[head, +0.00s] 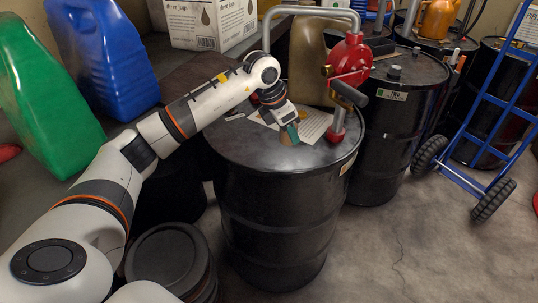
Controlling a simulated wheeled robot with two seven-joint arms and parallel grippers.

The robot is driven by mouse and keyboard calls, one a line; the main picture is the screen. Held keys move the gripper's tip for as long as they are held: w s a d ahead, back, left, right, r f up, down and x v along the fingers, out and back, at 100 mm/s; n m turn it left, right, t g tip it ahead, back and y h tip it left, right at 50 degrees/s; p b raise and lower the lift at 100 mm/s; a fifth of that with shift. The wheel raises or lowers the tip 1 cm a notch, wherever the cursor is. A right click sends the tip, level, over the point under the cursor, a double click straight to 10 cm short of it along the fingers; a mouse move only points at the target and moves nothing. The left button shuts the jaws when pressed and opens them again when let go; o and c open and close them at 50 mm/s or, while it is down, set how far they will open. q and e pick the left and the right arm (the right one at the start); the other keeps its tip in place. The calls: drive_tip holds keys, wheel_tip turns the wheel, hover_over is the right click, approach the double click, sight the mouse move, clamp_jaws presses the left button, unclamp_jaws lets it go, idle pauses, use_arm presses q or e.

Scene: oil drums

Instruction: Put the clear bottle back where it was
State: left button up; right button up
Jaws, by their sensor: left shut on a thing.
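My left gripper (286,119) reaches over the top of the near black drum (272,215) and points down. My right gripper is not in view.
A red hand pump (349,62) with a grey pipe stands on the drum, right of the gripper. A tan jug (309,65) is behind. Another black drum (385,145) and a blue hand truck (480,120) stand to the right. Green (45,105) and blue (105,55) jugs are left.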

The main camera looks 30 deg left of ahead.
use_arm(q)
drive_tip(key=w+a+n+y, duration=0.1)
drive_tip(key=a+n+y, duration=0.2)
drive_tip(key=a+n, duration=0.5)
drive_tip(key=shift+n, duration=0.5)
drive_tip(key=f+p, duration=0.1)
drive_tip(key=f, duration=0.5)
drive_tip(key=d+f+p, duration=0.1)
drive_tip(key=f, duration=0.2)
drive_tip(key=shift+d+f+p, duration=0.1)
drive_tip(key=shift+f+p, duration=0.1)
drive_tip(key=shift+p, duration=0.1)
drive_tip(key=shift+w+f+y, duration=0.1)
drive_tip(key=shift+f+y, duration=0.05)
drive_tip(key=shift+y, duration=0.15)
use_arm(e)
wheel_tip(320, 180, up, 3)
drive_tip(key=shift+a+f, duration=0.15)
use_arm(q)
drive_tip(key=shift+f, duration=0.1)
drive_tip(key=o, duration=1)
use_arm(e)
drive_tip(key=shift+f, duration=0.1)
